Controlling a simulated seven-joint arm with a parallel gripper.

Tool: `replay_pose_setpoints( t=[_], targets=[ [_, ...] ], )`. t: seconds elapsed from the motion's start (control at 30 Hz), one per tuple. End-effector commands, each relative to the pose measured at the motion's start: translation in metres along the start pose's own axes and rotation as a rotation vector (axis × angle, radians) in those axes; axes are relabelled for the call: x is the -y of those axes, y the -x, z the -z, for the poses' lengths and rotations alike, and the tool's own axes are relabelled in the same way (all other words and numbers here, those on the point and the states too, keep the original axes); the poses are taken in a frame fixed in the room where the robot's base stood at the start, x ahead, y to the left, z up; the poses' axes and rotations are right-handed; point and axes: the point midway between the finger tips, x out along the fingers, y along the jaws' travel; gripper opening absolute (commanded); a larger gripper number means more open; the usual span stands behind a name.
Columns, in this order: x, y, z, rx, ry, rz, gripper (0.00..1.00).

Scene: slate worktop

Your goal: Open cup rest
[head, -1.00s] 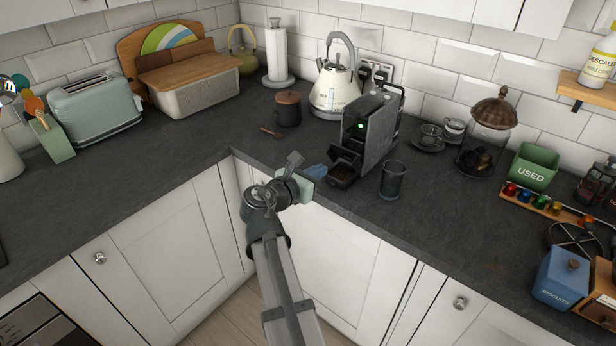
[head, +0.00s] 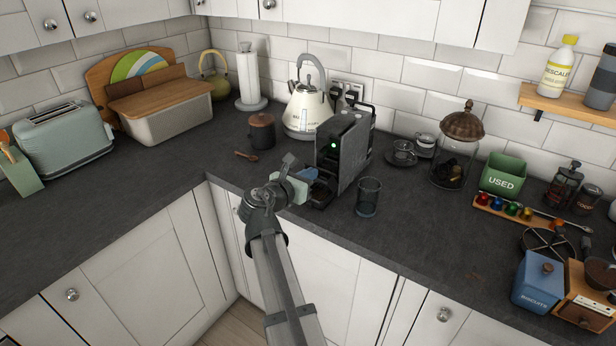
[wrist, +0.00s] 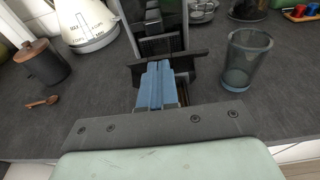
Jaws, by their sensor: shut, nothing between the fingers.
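The coffee machine (head: 343,150) is a dark, boxy unit with a green light on its front. Its cup rest (head: 320,194) is a dark piece low on the front, partly hidden by my gripper in the head view. In the wrist view the cup rest (wrist: 195,66) spreads to both sides behind my blue fingers. My gripper (head: 312,173) is shut and empty, with its fingertips at the machine's front. The closed fingers (wrist: 157,68) overlap the cup rest in the wrist view; I cannot tell whether they touch it.
A clear glass (head: 368,197) stands right of the machine, close to the worktop's front edge. A brown-lidded canister (head: 262,132) and a wooden spoon (head: 246,155) lie to the left. A kettle (head: 308,112) stands behind.

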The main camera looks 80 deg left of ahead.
Motion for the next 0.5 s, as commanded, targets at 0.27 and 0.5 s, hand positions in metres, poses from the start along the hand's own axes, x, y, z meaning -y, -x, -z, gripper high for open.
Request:
replay_pose_setpoints(
  t=[0.27, 0.5],
  targets=[
    [-0.001, -0.007, -0.011, -0.091, -0.004, 0.004, 0.0],
    [0.0, -0.015, -0.019, -0.245, -0.005, 0.011, 0.0]
  ],
)
